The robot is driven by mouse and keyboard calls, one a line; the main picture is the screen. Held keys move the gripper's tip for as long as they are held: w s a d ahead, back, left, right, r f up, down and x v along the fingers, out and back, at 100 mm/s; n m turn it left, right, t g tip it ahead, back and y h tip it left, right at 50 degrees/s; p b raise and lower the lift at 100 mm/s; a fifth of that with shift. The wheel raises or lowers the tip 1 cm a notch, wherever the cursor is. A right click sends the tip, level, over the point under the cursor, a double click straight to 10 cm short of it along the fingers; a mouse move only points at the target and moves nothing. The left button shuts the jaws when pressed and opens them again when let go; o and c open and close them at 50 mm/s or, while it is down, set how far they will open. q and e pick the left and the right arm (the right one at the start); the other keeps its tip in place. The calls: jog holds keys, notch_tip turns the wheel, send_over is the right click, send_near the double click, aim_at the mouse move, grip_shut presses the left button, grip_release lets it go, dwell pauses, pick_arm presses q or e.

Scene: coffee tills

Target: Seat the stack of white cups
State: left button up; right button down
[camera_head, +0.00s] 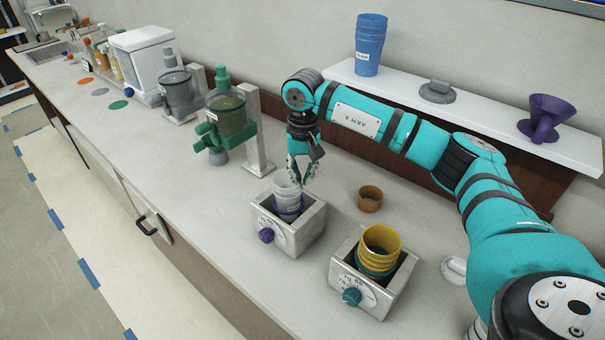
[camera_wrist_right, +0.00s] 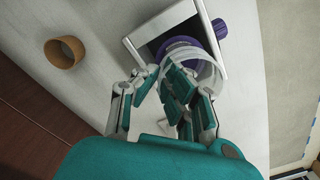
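The stack of white cups (camera_head: 286,190) stands roughly upright in the square metal holder with the purple knob (camera_head: 266,235). A purple ring or cup (camera_head: 287,211) shows around its lower part. My right gripper (camera_head: 303,182) points down at the stack's right side. In the right wrist view the gripper (camera_wrist_right: 165,78) has its fingers a little apart at the white rim (camera_wrist_right: 210,72). One finger overlaps the cup mouth and the other lies outside it. I cannot tell whether they pinch the wall. My left gripper is not in view.
A second metal holder (camera_head: 398,290) with a teal knob holds yellow cups (camera_head: 381,240) over teal ones. A brown cup (camera_head: 370,199) stands on the counter behind. Dispensers (camera_head: 229,112) stand to the left. A shelf (camera_head: 480,122) carries blue cups (camera_head: 371,45) and a purple dripper (camera_head: 546,117).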

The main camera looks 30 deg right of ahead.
jog(key=shift+f+b, duration=1.25)
jog(key=shift+f, duration=0.5)
jog(key=c, duration=1.1)
grip_release()
jog(key=shift+r, duration=0.1)
jog(key=shift+r+p, duration=2.35)
jog(key=shift+r, duration=1.65)
jog(key=shift+f, duration=0.1)
